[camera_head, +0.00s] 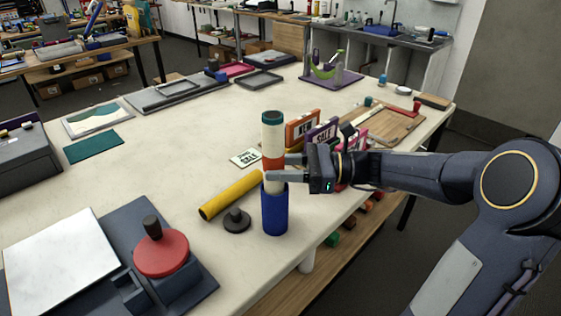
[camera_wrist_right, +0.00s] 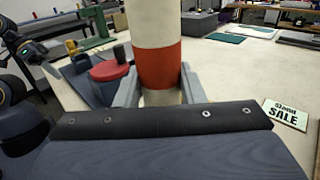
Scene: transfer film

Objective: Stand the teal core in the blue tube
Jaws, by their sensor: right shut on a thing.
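The core (camera_head: 272,135) is a tall, upright cylinder with a teal top end, a cream body and an orange-red band. My right gripper (camera_head: 277,168) is shut on it at and below the band. The core also shows in the right wrist view (camera_wrist_right: 157,30), between the two fingers (camera_wrist_right: 160,97). The blue tube (camera_head: 275,212) stands upright on the table directly below the gripper. The core's lower end meets the tube's top in the head view; the fingers partly cover this place, and I cannot tell how far it is inside.
A yellow tube (camera_head: 230,195) lies left of the blue tube, beside a dark knobbed disc (camera_head: 236,221). A red round-topped device (camera_head: 161,253) is at the front left. The table's middle left is clear.

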